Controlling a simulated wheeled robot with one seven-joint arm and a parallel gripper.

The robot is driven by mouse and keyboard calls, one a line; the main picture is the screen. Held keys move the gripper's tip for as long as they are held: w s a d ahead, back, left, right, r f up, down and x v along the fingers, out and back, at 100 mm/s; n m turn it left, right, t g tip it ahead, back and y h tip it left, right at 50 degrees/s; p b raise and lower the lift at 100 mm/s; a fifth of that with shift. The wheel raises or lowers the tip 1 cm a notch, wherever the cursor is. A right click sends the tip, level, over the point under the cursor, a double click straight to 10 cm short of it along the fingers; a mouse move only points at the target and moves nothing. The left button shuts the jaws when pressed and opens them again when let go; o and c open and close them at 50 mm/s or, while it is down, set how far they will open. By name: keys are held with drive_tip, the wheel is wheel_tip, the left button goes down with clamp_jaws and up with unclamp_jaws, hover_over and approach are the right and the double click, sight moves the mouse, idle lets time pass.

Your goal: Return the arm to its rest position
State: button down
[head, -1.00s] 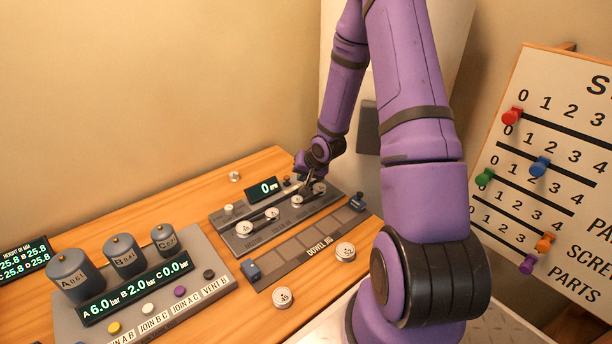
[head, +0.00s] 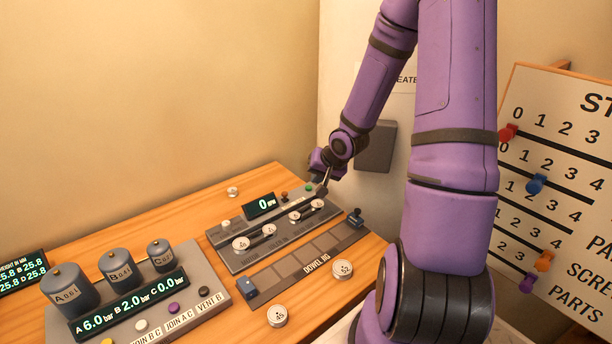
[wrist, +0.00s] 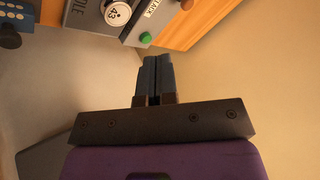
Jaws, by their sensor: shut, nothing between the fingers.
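My purple arm reaches from the right side of the head view over the right end of the workbench. My gripper (head: 324,190) is at the far right corner of the bench, above the end of the grey panel with numbered knobs (head: 268,229). In the wrist view the gripper's two dark fingers (wrist: 152,80) lie together, with nothing between them. The panel's green button (wrist: 146,38) and a knob marked 43 (wrist: 117,13) show beyond the fingertips. From these views I cannot tell whether the fingers touch anything, but they appear apart from the panel.
A dowel jig (head: 305,262) lies in front of the panel. Loose round pieces (head: 342,269) stand near it. A console with grey tanks (head: 120,267) is at left. A board with coloured pegs (head: 560,180) stands right of my arm. A grey box (head: 375,148) is on the wall behind.

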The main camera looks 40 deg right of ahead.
drive_tip(key=shift+r, duration=0.1)
drive_tip(key=s+a+r+n+g+h, duration=0.1)
drive_tip(key=s+a+r, duration=0.2)
drive_tip(key=r, duration=0.4)
drive_tip(key=s+a+r+n+h, duration=0.2)
drive_tip(key=a+r, duration=0.1)
drive_tip(key=r, duration=0.3)
drive_tip(key=s+a+r+n+g+h, duration=0.1)
drive_tip(key=s+a+r, duration=0.2)
drive_tip(key=r, duration=0.4)
drive_tip(key=s+a+r+n+y, duration=0.1)
drive_tip(key=s+a+r, duration=0.3)
drive_tip(key=s, duration=0.4)
drive_tip(key=s+a+r+n+y, duration=0.2)
drive_tip(key=s+a+r, duration=0.3)
drive_tip(key=s, duration=0.2)
drive_tip(key=shift+s+a+r+n, duration=0.15)
drive_tip(key=shift+s+r+n, duration=0.05)
drive_tip(key=shift+s+n, duration=0.2)
